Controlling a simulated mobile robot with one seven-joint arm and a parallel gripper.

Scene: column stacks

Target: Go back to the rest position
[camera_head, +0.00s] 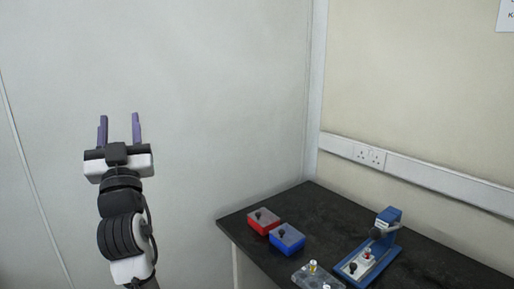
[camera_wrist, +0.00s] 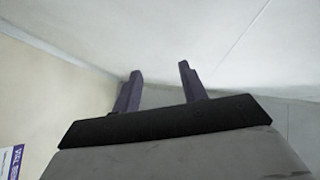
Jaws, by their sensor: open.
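My gripper (camera_head: 119,130) is raised at the left of the head view, in front of the plain pale wall, with its two purple fingers pointing up. The fingers are apart and nothing is between them. In the wrist view my gripper (camera_wrist: 160,82) also shows empty, with wall and ceiling surfaces behind the fingers. It is well to the left of the dark table (camera_head: 322,210) and clear of everything on it.
On the table stand a red box (camera_head: 264,226), a blue box (camera_head: 285,245), a clear-grey block with knobs (camera_head: 318,276) and a blue device (camera_head: 388,218). A wall trunking with sockets (camera_head: 369,156) runs behind. A sign (camera_wrist: 12,162) shows in the wrist view.

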